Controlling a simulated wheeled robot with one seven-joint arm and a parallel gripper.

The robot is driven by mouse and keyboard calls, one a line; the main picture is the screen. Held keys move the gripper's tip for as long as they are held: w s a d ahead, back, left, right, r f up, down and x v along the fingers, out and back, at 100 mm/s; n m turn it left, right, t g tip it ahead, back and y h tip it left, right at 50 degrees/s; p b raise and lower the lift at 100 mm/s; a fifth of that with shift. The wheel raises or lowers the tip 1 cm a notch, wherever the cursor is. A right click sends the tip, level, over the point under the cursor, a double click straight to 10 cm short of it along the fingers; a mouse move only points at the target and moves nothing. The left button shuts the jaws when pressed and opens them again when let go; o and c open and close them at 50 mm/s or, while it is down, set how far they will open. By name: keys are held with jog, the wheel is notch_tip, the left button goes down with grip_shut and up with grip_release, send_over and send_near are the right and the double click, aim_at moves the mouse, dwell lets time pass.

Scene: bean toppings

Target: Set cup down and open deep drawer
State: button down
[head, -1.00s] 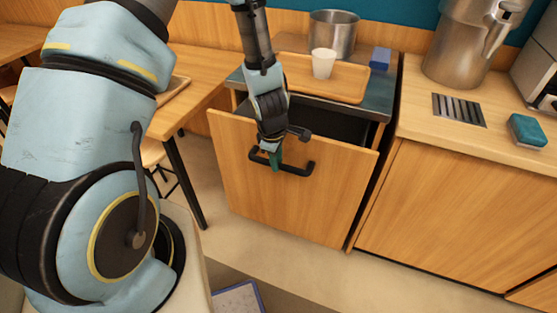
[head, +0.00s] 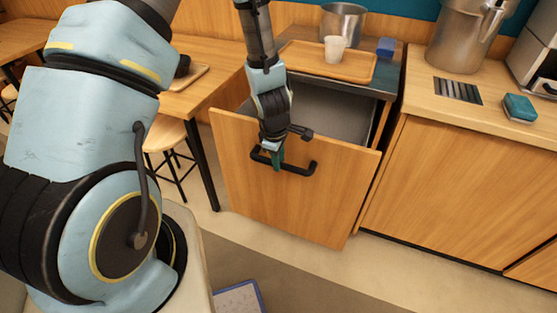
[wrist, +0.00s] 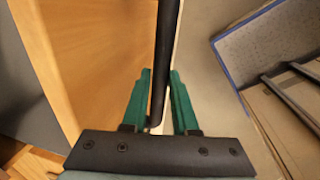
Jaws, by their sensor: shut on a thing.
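The deep drawer (head: 235,165) has a wooden front and is pulled part way out, with its grey inside showing. My gripper (head: 277,160) is at the black bar handle (head: 305,170), left of the handle's middle. In the wrist view, the green fingers of my gripper (wrist: 158,100) stand on both sides of the handle bar (wrist: 168,50) and are shut on it. The white cup (head: 335,47) stands upright on the wooden tray (head: 310,63) on top of the counter, apart from my gripper.
A metal pot (head: 343,20) and a blue block (head: 385,46) are behind the tray. A large metal urn (head: 458,40), a drain grate (head: 457,91) and a teal sponge (head: 519,107) are on the right counter.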

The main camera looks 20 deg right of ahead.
jog(key=c, duration=0.7)
grip_release()
jog(key=shift+r, duration=0.1)
jog(key=r, duration=0.3)
jog(key=s+a+r+p, duration=0.1)
jog(key=r, duration=0.6)
jog(key=shift+s+a+r+p, duration=0.2)
jog(key=shift+p, duration=0.15)
jog(key=a+r+m, duration=0.3)
jog(key=a+r, duration=0.1)
jog(key=a, duration=0.4)
jog(key=a+r+m+y, duration=0.1)
jog(key=a+r+m, duration=0.3)
jog(key=a, duration=0.5)
jog(key=a+r+m, duration=0.3)
jog(key=a+r, duration=0.3)
jog(key=a, duration=0.2)
jog(key=shift+w+a+m, duration=0.25)
jog(key=shift+w+m, duration=0.05)
jog(key=shift+w, duration=0.05)
